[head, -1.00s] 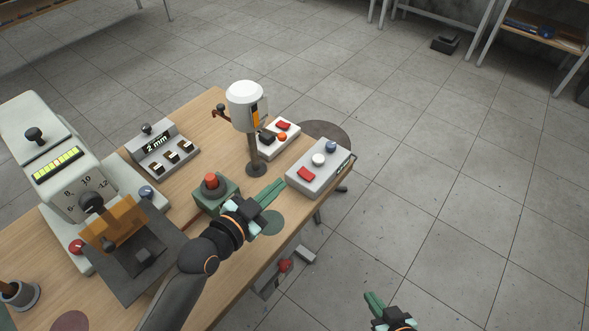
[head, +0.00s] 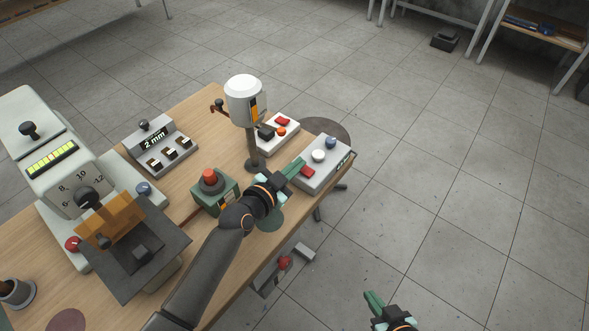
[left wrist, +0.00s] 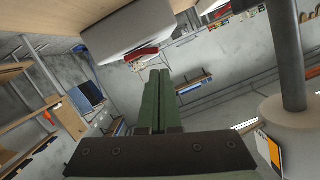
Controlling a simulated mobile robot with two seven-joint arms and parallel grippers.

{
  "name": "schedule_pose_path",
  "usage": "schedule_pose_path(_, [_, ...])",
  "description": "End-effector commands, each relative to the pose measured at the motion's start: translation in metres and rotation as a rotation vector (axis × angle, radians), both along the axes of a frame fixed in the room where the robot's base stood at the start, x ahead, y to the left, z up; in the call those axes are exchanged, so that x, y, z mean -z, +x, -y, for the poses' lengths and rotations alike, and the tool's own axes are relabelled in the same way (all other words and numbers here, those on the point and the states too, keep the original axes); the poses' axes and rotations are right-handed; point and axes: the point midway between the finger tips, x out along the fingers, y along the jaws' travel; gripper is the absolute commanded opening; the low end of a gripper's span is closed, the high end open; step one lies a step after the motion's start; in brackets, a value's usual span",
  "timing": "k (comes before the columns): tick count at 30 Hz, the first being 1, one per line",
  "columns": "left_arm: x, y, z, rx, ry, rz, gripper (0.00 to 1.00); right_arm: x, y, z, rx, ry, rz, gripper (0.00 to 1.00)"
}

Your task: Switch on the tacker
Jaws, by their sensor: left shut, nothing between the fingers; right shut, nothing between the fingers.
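A grey control box (head: 333,158) at the right end of the table carries a red rocker switch (head: 307,172), a white button (head: 318,155) and a blue button (head: 331,142). My left gripper (head: 297,164) is shut and empty, its green fingertips right beside the red rocker; I cannot tell whether they touch. In the left wrist view the closed fingers (left wrist: 156,74) point toward the red rocker (left wrist: 141,54) on the box. My right gripper (head: 371,297) is shut and empty, out over the floor. No label shows which device is the tacker.
A white-headed post (head: 244,99) and a smaller switch box (head: 291,134) stand behind the left gripper. A green box with a red button (head: 209,176) is beside my left arm. A large dial machine (head: 64,181) and a "2 mm" panel (head: 158,148) stand left.

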Motion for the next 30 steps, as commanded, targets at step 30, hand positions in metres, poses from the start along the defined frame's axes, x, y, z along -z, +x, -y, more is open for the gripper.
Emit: schedule_pose_path(30, [0.021, 0.006, -0.009, 0.001, -0.14, -0.099, 0.0, 0.02, 0.0, 0.0, 0.0, 0.0, -0.001, 0.0])
